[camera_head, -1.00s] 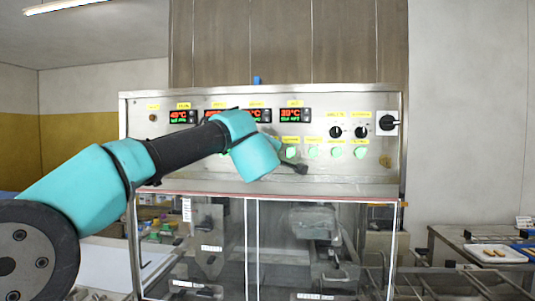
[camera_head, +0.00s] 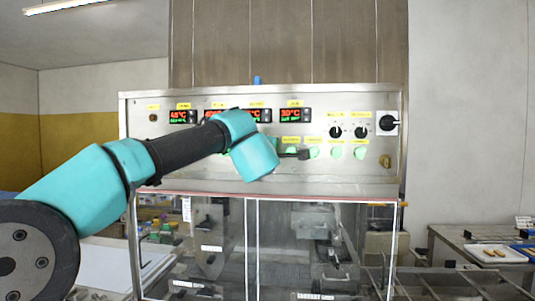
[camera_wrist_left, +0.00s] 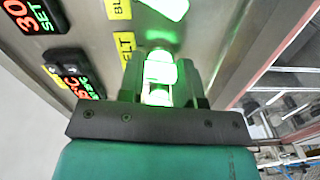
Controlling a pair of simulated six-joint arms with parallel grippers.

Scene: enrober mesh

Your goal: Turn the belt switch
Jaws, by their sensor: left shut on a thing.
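The belt switch (camera_wrist_left: 160,70) is a glowing green knob on the metal panel, beside a yellow label reading "ELT" in the left wrist view. My left gripper (camera_wrist_left: 160,92) is shut on this knob, one finger on each side. In the head view, my left gripper (camera_head: 303,154) reaches the lower row of green switches on the panel, and my wrist and fingers cover part of that row. The knob's exact angle is hard to tell. My right gripper is not in view.
Another lit green switch (camera_wrist_left: 170,7) sits close to the held one. Further green switches (camera_head: 337,153) and black knobs (camera_head: 336,132) line the panel, with a large black rotary switch (camera_head: 387,122) at right. Red-and-green temperature displays (camera_head: 295,115) sit above. Clear guard panels hang below.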

